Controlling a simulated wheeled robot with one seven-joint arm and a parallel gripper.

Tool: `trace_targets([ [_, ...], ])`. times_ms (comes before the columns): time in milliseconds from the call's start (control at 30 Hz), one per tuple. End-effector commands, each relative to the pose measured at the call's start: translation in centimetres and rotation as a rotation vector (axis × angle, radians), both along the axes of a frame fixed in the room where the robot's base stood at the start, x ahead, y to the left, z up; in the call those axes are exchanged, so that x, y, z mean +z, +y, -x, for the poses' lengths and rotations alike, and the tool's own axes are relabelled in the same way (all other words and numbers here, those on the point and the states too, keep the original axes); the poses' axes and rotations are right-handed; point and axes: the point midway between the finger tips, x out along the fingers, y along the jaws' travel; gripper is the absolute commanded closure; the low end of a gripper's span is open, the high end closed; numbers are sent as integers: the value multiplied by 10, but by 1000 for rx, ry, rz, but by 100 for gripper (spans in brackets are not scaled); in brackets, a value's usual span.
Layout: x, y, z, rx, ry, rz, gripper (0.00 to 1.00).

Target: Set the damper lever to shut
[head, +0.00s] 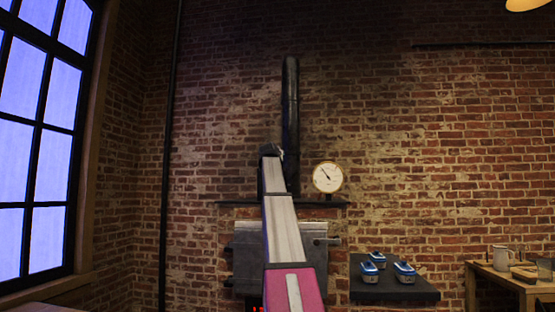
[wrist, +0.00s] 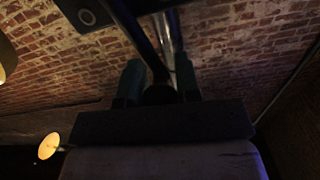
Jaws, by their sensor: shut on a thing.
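A dark stove pipe (head: 290,110) rises up the brick wall in the head view, and part of it shows as a shiny tube in the wrist view (wrist: 168,38). My gripper (wrist: 158,68) has its two fingers on either side of the dark round end of a lever (wrist: 158,94). It is shut on that end. A dark rod runs up and left from it, beside the pipe. In the head view my arm hides the lever, and my gripper is largely hidden beside the pipe. I cannot read any damper markings, so the lever's setting is unclear.
A round white gauge (head: 328,177) stands on the dark mantel shelf (head: 334,204) right of the pipe. Below is a grey metal stove body (head: 247,250). A wooden table (head: 491,275) stands far right.

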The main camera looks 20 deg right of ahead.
Motion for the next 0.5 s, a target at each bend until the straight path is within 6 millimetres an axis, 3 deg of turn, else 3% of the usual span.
trace_targets([
  [500, -23, 43, -29, 1, 253, 373, 100],
])
